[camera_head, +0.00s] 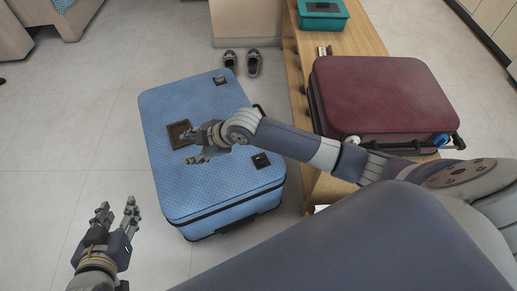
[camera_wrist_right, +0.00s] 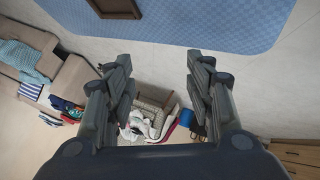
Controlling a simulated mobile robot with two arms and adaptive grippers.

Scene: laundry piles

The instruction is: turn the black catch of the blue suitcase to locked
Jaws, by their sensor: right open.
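The blue suitcase (camera_head: 205,190) lies flat on the floor in the head view, lid up. A dark brown square plate (camera_head: 178,134) is on its lid; the plate also shows at the top of the right wrist view (camera_wrist_right: 114,8). Small black fittings sit near the lid's far edge (camera_head: 219,80) and near edge (camera_head: 261,160); I cannot tell which is the catch or how it is turned. My right gripper (camera_head: 188,147) is open and empty over the lid, beside the plate. My left gripper (camera_head: 117,213) is open and empty, left of the suitcase.
A wooden bench (camera_head: 369,38) stands to the right, bearing a dark red suitcase (camera_head: 380,92) and a teal box (camera_head: 322,14). A pair of shoes (camera_head: 242,63) is on the floor beyond the blue suitcase. The floor to the left is clear.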

